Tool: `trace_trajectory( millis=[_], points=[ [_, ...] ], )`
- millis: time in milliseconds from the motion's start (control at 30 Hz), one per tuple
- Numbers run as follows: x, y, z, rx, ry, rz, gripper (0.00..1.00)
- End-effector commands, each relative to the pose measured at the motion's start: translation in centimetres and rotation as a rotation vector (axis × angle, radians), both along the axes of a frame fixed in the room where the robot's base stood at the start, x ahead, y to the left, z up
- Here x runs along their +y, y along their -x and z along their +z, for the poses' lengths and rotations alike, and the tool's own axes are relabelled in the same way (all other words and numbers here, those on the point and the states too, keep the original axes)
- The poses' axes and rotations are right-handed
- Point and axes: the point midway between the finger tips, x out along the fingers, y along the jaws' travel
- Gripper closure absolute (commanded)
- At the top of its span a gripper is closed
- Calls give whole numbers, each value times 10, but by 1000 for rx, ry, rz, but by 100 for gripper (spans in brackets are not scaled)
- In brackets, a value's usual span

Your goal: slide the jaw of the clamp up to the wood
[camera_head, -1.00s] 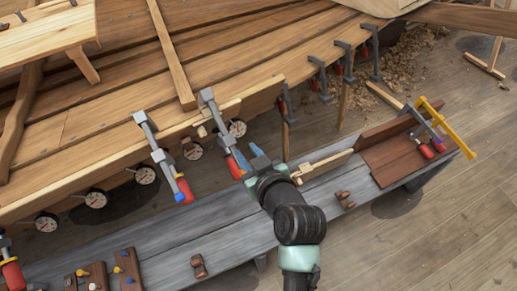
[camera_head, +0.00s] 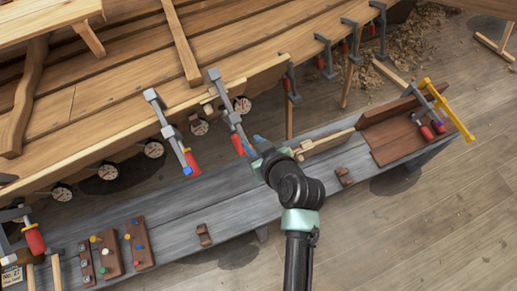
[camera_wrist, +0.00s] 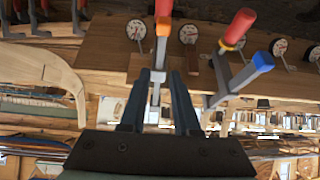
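Several bar clamps hang on the edge of the wooden hull planks (camera_head: 120,105). The clamp nearest my gripper (camera_head: 232,112) has a grey bar, a grey jaw and a red handle. Its upper end sits over the plank edge (camera_head: 262,70); its handle end hangs down beside my gripper (camera_head: 262,150). In the wrist view, the two dark fingers of my gripper (camera_wrist: 160,78) stand apart, one on each side of the clamp's grey bar (camera_wrist: 155,92). I cannot tell whether they touch it. An orange-red handle (camera_wrist: 162,28) extends beyond the fingertips. The gap between jaw and wood is unclear.
A neighbouring clamp (camera_head: 172,132) with a red handle and blue tip hangs at left, close by in the wrist view (camera_wrist: 240,75). Round dials (camera_head: 154,149) line the hull underside. A grey bench (camera_head: 185,210) below carries wooden blocks, a mallet-like wooden piece (camera_head: 322,143) and a brown tray (camera_head: 395,143).

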Motion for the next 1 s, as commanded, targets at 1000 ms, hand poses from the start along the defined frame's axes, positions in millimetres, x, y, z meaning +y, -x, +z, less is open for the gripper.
trace_trajectory(
  millis=[1000],
  points=[
    [27, -60, -53, -1, -1, -1, 70]
  ],
)
